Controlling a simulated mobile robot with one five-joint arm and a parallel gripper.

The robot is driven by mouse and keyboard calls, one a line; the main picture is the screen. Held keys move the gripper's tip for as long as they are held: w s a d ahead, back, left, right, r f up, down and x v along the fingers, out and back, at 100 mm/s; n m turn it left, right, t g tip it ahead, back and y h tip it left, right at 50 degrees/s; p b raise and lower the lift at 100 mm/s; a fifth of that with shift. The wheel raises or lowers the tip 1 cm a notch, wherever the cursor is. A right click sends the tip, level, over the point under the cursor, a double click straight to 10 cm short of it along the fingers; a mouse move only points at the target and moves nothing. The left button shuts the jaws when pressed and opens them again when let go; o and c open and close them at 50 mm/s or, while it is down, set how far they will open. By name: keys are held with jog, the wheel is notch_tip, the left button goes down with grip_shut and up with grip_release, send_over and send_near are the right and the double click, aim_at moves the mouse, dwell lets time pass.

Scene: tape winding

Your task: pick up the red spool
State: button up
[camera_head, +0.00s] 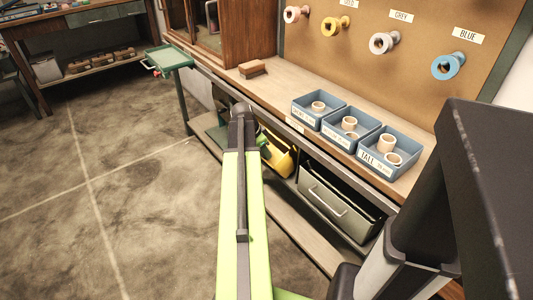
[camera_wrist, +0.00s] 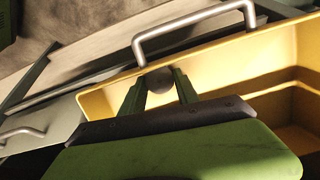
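No clearly red spool shows in either view. In the head view several spools hang on the brown pegboard: a pale pink one (camera_head: 292,14) at far left, a gold one (camera_head: 331,27), a grey-pink one (camera_head: 379,43) and a blue one (camera_head: 446,67). My gripper (camera_head: 265,146) is mostly hidden behind my arm, low in front of the bench and by a yellow drawer (camera_head: 281,160). In the wrist view my gripper (camera_wrist: 160,92) has its two green fingers apart. A small dark round thing (camera_wrist: 160,80) shows between them, against the yellow drawer.
Three blue trays (camera_head: 377,166) with cream rolls stand on the bench (camera_head: 270,96), beside a brown block (camera_head: 252,69). A grey drawer (camera_head: 334,198) sits below. A green stand (camera_head: 170,58) is at the bench's left end. The floor at left is clear.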

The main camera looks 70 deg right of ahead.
grip_shut()
